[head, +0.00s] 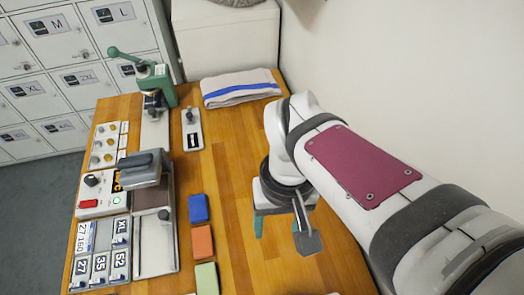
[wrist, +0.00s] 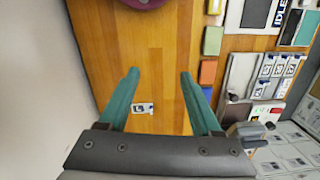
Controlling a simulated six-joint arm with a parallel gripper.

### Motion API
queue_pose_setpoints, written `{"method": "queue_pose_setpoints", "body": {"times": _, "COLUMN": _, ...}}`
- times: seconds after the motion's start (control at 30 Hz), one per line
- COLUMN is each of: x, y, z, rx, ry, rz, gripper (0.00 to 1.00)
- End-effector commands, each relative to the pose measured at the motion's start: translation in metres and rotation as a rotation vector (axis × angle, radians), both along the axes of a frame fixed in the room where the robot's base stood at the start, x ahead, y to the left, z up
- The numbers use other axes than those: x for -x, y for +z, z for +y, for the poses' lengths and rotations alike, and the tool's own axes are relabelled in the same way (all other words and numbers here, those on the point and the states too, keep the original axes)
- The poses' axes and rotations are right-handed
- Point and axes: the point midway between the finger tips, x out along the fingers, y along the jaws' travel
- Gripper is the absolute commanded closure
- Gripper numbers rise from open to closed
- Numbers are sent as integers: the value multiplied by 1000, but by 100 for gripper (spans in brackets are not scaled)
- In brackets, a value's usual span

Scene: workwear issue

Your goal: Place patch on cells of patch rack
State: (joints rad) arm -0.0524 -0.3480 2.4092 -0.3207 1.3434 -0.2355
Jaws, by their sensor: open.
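A small white patch (wrist: 143,108) with a dark blue mark lies flat on the wooden table in the wrist view, between the teal fingers and nearer the left one. My gripper (wrist: 160,72) is open and empty above it. In the head view my gripper (head: 284,226) hangs over the table's right part, and I cannot make out the patch there. The patch rack (head: 101,250) stands at the table's lower left, with several labelled patches such as 27, 35, 52 and XL in its cells. It also shows at the right of the wrist view (wrist: 271,76).
Blue (head: 198,208), orange (head: 201,242) and green (head: 207,278) blocks lie between gripper and rack. A grey press (head: 147,168) and a green hand press (head: 155,85) stand on the left. A folded towel (head: 239,87) lies at the back. A wall bounds the right.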

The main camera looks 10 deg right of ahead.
Motion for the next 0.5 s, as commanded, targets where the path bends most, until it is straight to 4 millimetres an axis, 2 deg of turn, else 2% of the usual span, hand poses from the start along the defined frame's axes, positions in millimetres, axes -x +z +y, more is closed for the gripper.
{"method": "queue_pose_setpoints", "body": {"times": 0.03, "x": 19, "y": 0, "z": 4, "rx": -35, "ry": -140, "rz": -9, "gripper": 35}}
{"method": "queue_pose_setpoints", "body": {"times": 0.07, "x": 28, "y": -1, "z": 7, "rx": -55, "ry": -214, "rz": -7, "gripper": 35}}
{"method": "queue_pose_setpoints", "body": {"times": 0.13, "x": 41, "y": -3, "z": 12, "rx": -84, "ry": -326, "rz": -3, "gripper": 28}}
{"method": "queue_pose_setpoints", "body": {"times": 0.23, "x": 46, "y": -4, "z": 14, "rx": -97, "ry": -377, "rz": 3, "gripper": 28}}
{"method": "queue_pose_setpoints", "body": {"times": 0.5, "x": 45, "y": -4, "z": 14, "rx": -95, "ry": -373, "rz": 2, "gripper": 28}}
